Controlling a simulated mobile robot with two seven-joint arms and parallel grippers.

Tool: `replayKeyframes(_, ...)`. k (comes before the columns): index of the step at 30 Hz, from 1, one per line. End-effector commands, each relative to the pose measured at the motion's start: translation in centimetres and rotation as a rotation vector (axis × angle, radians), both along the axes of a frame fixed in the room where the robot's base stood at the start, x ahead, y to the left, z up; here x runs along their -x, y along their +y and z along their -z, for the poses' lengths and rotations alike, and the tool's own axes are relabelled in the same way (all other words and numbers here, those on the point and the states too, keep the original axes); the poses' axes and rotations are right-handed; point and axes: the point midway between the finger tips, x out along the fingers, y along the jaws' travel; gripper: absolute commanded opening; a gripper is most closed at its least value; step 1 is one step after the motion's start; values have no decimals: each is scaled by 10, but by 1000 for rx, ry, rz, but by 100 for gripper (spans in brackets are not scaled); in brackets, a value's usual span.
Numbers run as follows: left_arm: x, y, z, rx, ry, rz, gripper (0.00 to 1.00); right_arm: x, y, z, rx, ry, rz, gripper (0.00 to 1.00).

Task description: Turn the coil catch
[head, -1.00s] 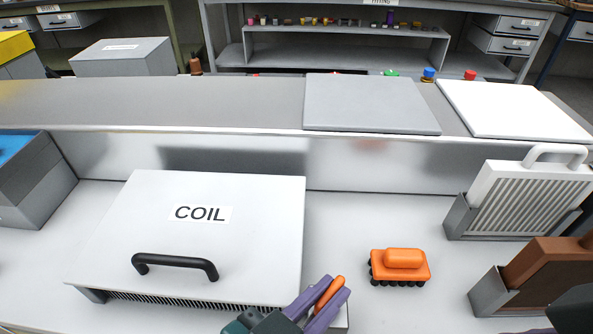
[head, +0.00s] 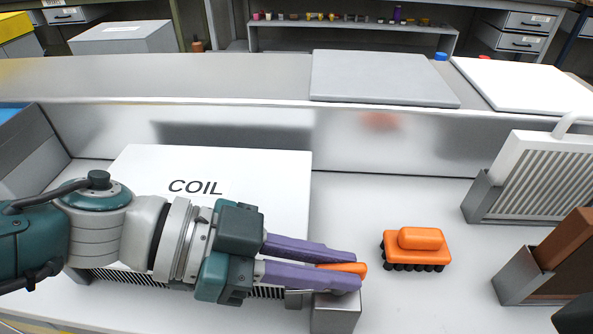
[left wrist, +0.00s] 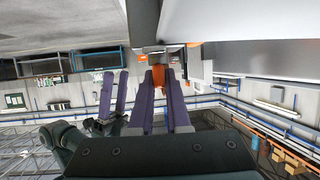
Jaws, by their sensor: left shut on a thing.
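The coil box (head: 270,170) is white, with a flat lid labelled COIL. An orange catch (head: 340,267) sits at its front right corner by a small grey block (head: 337,312), its long side pointing right. My left gripper (head: 357,268) reaches across the front of the box from the left, its two purple fingers closed on either side of the catch. The left wrist view also shows the orange catch (left wrist: 159,78) between these fingers. My arm hides the lid's black handle. My right gripper (left wrist: 113,92) shows in the left wrist view, its fingers apart and empty.
An orange brush-like block (head: 420,240) lies on the bench right of the catch. A white finned filter (head: 545,165) and a brown piece (head: 570,240) stand in grey holders at the right. A grey panel (head: 380,78) and a white panel (head: 520,85) lie on the ledge.

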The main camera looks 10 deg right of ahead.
Motion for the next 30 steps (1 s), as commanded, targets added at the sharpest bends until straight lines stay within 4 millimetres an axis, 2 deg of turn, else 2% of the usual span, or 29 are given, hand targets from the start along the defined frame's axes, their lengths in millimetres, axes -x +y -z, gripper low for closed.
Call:
replayKeyframes(1, -1, 0, 4, -1, -3, 19, 0, 0, 0, 8, 0, 0, 0, 47)
replayKeyframes(6, -1, 0, 2, -2, -2, 62, 0, 0, 0, 15, -1, 0, 1, 47)
replayKeyframes(22, 0, -1, 0, 0, 0, 83, 0, 0, 0, 16, -1, 0, 1, 47)
replayKeyframes(23, 0, -1, 0, 0, 0, 83, 18, 0, 0, 16, -1, 0, 1, 47)
replayKeyframes(30, 0, -1, 0, 0, 0, 83, 45, 0, 0, 16, -1, 0, 1, 47)
